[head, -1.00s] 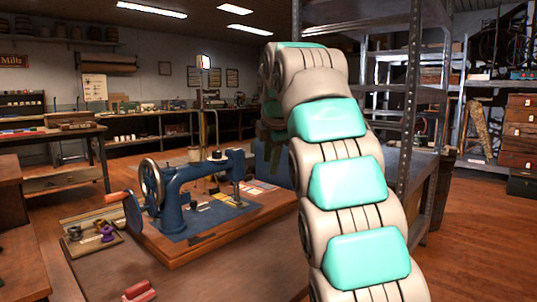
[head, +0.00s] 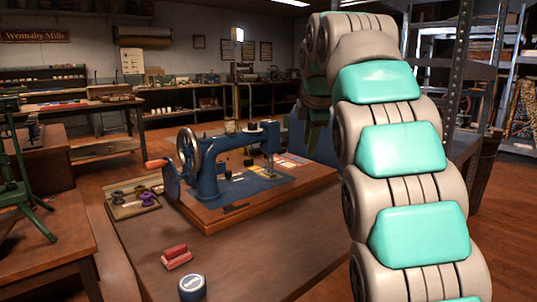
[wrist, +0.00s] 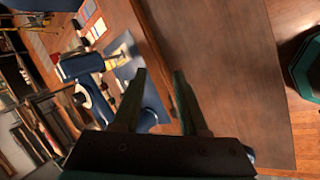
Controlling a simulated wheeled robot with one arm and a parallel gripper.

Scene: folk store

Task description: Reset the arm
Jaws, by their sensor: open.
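My arm, beige with teal pads, rises on the right of the head view and bends over at the top. My gripper (wrist: 162,75) shows in the wrist view with its two dark fingers apart and nothing between them. In the head view the gripper is mostly hidden behind the arm. A blue sewing machine (head: 228,155) stands on a wooden base on the table (head: 250,260), left of my arm. It also shows in the wrist view (wrist: 85,66), left of the fingers.
A red block (head: 176,257) and a small round tin (head: 192,288) lie at the table's near side. A tray of spools (head: 133,198) sits left of the machine. A metal shelf (head: 460,80) stands behind my arm. Wooden floor shows between the tables.

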